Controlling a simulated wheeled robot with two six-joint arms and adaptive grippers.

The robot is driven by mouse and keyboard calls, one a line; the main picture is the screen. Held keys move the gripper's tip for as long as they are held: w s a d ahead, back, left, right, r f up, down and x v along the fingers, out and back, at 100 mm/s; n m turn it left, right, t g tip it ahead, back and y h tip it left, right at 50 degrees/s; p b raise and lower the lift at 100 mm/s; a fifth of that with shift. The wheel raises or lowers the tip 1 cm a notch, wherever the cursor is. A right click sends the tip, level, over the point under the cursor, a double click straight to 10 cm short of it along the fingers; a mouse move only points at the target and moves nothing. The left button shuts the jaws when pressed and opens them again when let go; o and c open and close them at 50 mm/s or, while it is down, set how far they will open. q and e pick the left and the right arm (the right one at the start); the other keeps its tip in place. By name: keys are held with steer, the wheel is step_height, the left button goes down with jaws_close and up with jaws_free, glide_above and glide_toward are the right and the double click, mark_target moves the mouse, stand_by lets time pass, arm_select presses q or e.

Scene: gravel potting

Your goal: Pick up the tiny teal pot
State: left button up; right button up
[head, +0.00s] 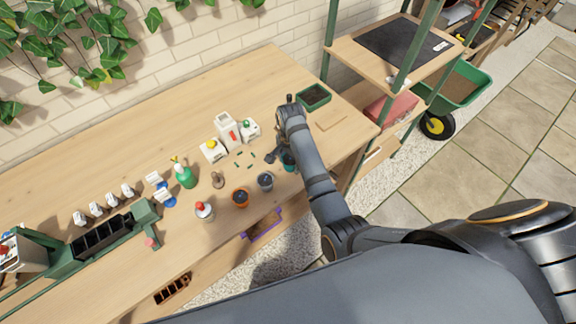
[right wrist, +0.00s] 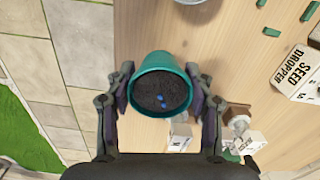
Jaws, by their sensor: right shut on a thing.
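The teal pot (right wrist: 158,63) is between the two fingers of my right gripper (right wrist: 160,88) in the right wrist view, with a finger against each side. It holds dark soil with a few small blue bits on top. In the head view only a bit of the teal pot (head: 289,161) shows beside my right arm, which hides the rest. My right gripper (head: 279,156) there is partly covered by my wrist. I cannot tell whether the pot is clear of the bench top. My left gripper is not in view.
A grey pot (head: 265,181) and an orange pot (head: 240,198) stand close to the left. White cartons (head: 228,130) stand behind, with small green pieces (head: 244,158) lying before them. A green tray (head: 314,96) is at the back right. The bench's right end (head: 352,135) is mostly bare.

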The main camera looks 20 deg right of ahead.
steer(key=s+d+r, duration=0.5)
steer(key=s+d, duration=0.2)
steer(key=s, duration=0.4)
steer(key=shift+d+r+b, duration=0.25)
steer(key=shift+d+b, duration=0.05)
steer(key=shift+b, duration=0.05)
steer(key=shift+w+a, duration=0.1)
